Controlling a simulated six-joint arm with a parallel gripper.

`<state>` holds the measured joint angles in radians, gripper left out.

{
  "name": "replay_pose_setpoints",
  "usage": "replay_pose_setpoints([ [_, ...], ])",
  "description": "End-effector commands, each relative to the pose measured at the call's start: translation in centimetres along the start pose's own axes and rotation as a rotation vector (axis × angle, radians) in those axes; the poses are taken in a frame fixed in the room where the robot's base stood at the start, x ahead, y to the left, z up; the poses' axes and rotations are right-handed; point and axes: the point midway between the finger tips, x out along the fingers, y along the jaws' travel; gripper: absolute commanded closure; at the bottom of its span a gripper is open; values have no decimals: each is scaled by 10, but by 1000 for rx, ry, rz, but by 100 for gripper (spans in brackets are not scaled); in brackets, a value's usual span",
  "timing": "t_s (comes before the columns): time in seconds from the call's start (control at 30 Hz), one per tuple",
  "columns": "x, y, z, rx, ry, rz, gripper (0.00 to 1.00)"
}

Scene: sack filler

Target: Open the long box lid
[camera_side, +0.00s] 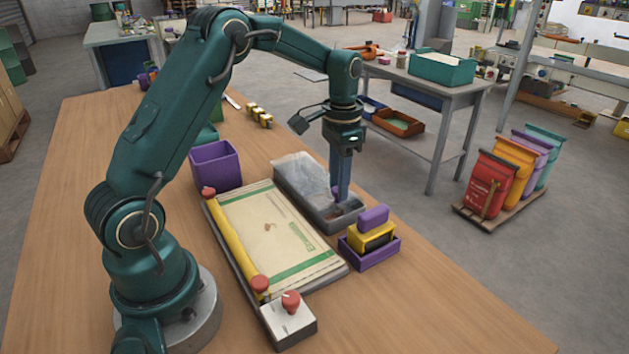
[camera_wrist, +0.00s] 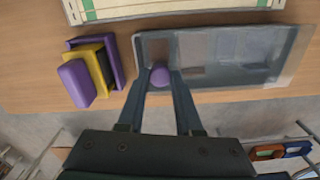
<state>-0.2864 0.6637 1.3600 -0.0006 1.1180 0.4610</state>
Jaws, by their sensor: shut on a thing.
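The long grey box (camera_side: 349,219) lies on the table beyond the sack, and it also spans the top of the wrist view (camera_wrist: 225,88). Its clear lid (camera_side: 303,172) covers the far part; in the wrist view the lid (camera_wrist: 293,52) juts past the box's right end. The box's near end looks uncovered, with something brown inside. My gripper (camera_side: 339,196) points straight down at the box. In the wrist view its fingers (camera_wrist: 160,73) are on both sides of a round purple knob (camera_wrist: 159,77), shut on it. How the knob joins the lid is unclear.
A purple tray (camera_side: 374,257) with yellow-black and purple blocks stands close to the box's near end. A flat sack (camera_side: 270,230) on a board with a yellow bar lies beside it. A purple bin (camera_side: 214,166) stands behind. The front right table is clear.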

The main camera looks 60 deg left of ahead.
Motion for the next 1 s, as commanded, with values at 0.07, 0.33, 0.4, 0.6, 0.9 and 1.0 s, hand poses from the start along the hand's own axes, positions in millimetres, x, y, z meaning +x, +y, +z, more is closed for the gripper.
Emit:
replay_pose_setpoints([
  [0.07, -1, 0, 0, 0, 1, 0, 100],
  [0.33, -1, 0, 0, 0, 1, 0, 100],
  [0.4, -1, 0, 0, 0, 1, 0, 100],
  [0.6, -1, 0, 0, 0, 1, 0, 100],
  [0.9, -1, -18, 3, -6, 1, -1, 100],
  [1.0, -1, -37, 6, -8, 1, -1, 100],
])
